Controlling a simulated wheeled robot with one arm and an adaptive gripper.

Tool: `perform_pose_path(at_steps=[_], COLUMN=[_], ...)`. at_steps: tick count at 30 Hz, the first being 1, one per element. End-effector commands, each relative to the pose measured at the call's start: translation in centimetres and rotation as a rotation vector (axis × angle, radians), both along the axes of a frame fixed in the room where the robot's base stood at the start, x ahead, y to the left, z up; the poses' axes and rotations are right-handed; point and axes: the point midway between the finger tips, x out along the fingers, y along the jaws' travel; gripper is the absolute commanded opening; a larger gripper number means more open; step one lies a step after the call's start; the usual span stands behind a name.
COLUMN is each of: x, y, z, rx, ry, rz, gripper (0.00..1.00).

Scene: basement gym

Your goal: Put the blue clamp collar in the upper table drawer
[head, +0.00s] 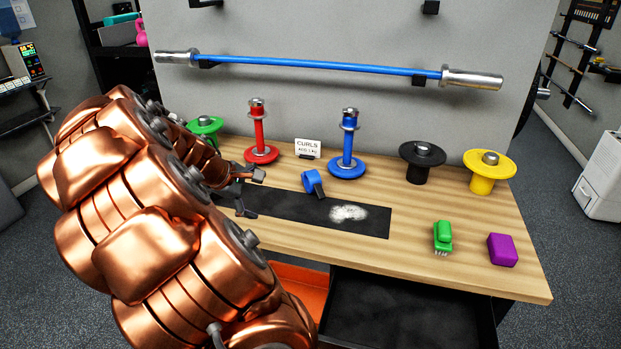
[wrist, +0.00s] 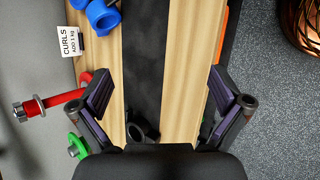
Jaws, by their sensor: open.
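The blue clamp collar (head: 313,183) sits on the table at the back edge of the black mat, in front of the blue post. In the wrist view it shows at the top (wrist: 103,15), partly cut by the frame edge. My gripper (head: 252,192) is open and empty, left of the collar and apart from it. In the wrist view its spread fingers (wrist: 162,85) straddle the black mat. Below the table's front edge, a dark drawer (head: 410,308) stands open, with an orange panel or drawer (head: 300,283) to its left. I cannot tell which is upper.
Red post (head: 260,140), blue post (head: 348,145) and CURLS sign (head: 308,148) stand behind the mat (head: 375,222). Black (head: 421,160) and yellow (head: 489,172) discs, a green brush (head: 442,237) and a purple block (head: 502,249) are at right. A dark ring (wrist: 140,128) lies near my gripper.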

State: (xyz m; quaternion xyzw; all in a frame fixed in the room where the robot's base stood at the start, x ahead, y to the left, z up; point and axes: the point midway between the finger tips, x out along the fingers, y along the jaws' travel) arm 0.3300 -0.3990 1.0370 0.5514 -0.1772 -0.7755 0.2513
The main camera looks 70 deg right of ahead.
Motion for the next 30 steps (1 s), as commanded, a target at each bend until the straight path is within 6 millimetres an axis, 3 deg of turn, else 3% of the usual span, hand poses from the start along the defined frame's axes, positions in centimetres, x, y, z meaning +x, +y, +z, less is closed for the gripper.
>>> perform_pose_path(at_steps=[1,6,12,18,30], x=[-0.2,-0.3,-0.7,-0.8,-1.7], y=[-2.4,-9.4,-15.6,-18.6,-20.8], z=[-0.2,-1.8,-4.4,-6.3,-8.2], rx=[-0.013,-0.045,-0.045,-0.037,-0.033], ry=[0.041,0.167,0.288,0.349,0.362], rz=[0.016,0.116,0.237,0.312,0.328], gripper=[1.00,1.00,1.00,1.00,1.00])
